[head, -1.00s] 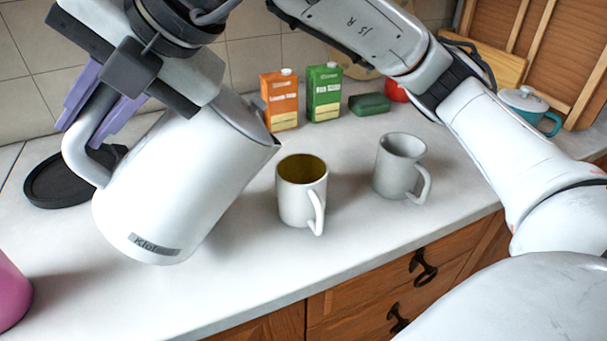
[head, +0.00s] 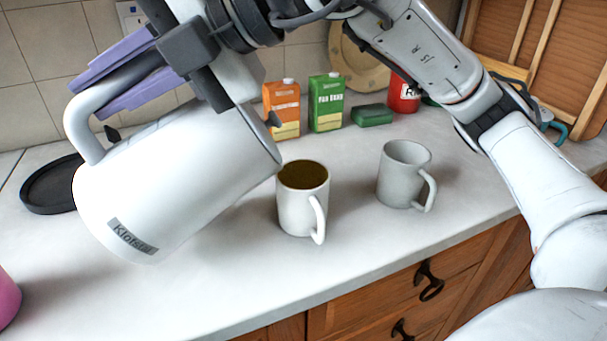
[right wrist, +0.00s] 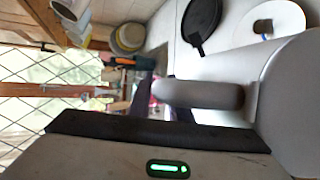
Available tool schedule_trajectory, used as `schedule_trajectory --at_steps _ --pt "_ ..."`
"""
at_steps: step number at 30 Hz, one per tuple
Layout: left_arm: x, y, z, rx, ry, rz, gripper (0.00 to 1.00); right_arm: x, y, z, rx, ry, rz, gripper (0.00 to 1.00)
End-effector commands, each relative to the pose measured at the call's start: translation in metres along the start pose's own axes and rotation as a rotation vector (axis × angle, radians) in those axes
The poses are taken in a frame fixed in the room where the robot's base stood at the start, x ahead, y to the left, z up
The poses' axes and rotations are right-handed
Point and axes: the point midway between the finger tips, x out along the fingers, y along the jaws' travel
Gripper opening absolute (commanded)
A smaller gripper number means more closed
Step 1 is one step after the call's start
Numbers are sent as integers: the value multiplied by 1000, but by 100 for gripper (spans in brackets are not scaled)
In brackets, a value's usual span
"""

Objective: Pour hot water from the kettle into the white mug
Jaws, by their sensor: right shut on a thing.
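The white kettle (head: 185,175) is tilted strongly, its spout end down to the right at the rim of the white mug (head: 293,212). No stream of water can be made out. The mug stands upright on the counter, handle toward the front right, with dark brown contents high inside. My right gripper (head: 125,75) has its purple fingers shut on the kettle handle (head: 85,120), and the handle also shows in the right wrist view (right wrist: 200,94). A greyer mug (head: 401,178) stands apart to the right, its inside pale. My left gripper is not in view.
A black round base (head: 48,190) lies on the counter at left. An orange carton (head: 283,105), a green carton (head: 326,105), a green block (head: 372,115) and a red can (head: 403,97) stand at the back. A pink object (head: 6,300) is at the left edge. The front counter is clear.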

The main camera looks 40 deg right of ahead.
Motion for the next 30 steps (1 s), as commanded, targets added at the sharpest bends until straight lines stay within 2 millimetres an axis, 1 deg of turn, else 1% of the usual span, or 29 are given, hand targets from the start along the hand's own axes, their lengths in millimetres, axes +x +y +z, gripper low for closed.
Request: schedule_trajectory --at_steps 1,12,30 --pt "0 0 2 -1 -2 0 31 -3 5 2 -1 -4 20 0" --pt "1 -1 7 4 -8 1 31 -11 10 5 17 2 65 0" --pt "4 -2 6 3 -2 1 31 -23 17 11 44 9 131 0"
